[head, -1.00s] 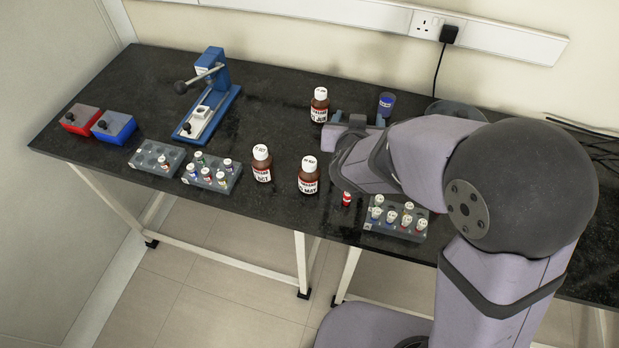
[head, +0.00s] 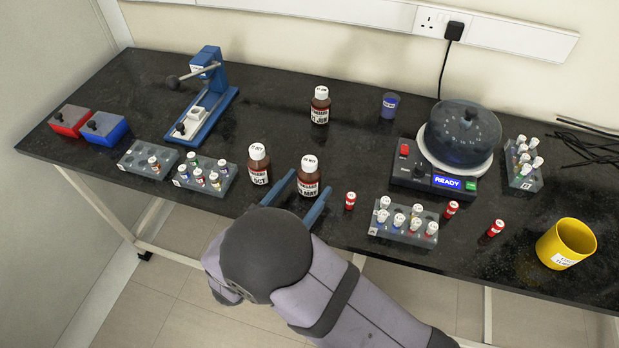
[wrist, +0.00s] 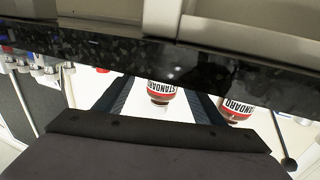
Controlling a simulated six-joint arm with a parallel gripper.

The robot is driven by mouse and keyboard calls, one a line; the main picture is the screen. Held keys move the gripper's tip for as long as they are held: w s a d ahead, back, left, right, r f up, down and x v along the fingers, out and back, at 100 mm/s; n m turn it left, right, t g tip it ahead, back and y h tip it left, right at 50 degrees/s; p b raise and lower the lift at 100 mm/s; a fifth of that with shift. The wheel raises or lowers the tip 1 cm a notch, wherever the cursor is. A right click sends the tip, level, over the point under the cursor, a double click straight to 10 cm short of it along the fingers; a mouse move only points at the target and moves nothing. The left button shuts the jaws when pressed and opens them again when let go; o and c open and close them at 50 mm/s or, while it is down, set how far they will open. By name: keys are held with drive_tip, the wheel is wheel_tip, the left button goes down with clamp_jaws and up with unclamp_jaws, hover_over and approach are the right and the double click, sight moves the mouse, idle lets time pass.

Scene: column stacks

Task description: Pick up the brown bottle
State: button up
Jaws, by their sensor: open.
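Three brown bottles with white caps and red-and-white labels stand upright on the black bench in the head view. The JUN bottle (head: 320,106) is at the back, the OCT bottle (head: 258,166) is nearer the front, and the MAY bottle (head: 309,178) is right of it. My gripper (head: 311,180) is open at the front edge, its blue fingers pointing toward the MAY bottle, one on each side. In the wrist view a bottle (wrist: 162,92) appears between the fingers, and another bottle (wrist: 238,107) lies outside the finger on the right. Finger contact cannot be told.
Vial racks (head: 205,178) (head: 404,224) stand left and right of the bottles. A loose red vial (head: 350,201) is close right of the MAY bottle. A blue container (head: 389,105), a centrifuge (head: 440,176) and a yellow mug (head: 566,243) are further right. Bench behind the MAY bottle is clear.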

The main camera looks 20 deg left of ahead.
sight(319, 166)
drive_tip(key=shift+a+p+x, duration=0.15)
drive_tip(key=shift+p+x, duration=0.3)
drive_tip(key=shift+x, duration=1.35)
drive_tip(key=shift+a+p+x, duration=0.2)
drive_tip(key=shift+p+x, duration=0.2)
drive_tip(key=shift+x, duration=1.45)
drive_tip(key=shift+r, duration=0.15)
drive_tip(key=c, duration=1.3)
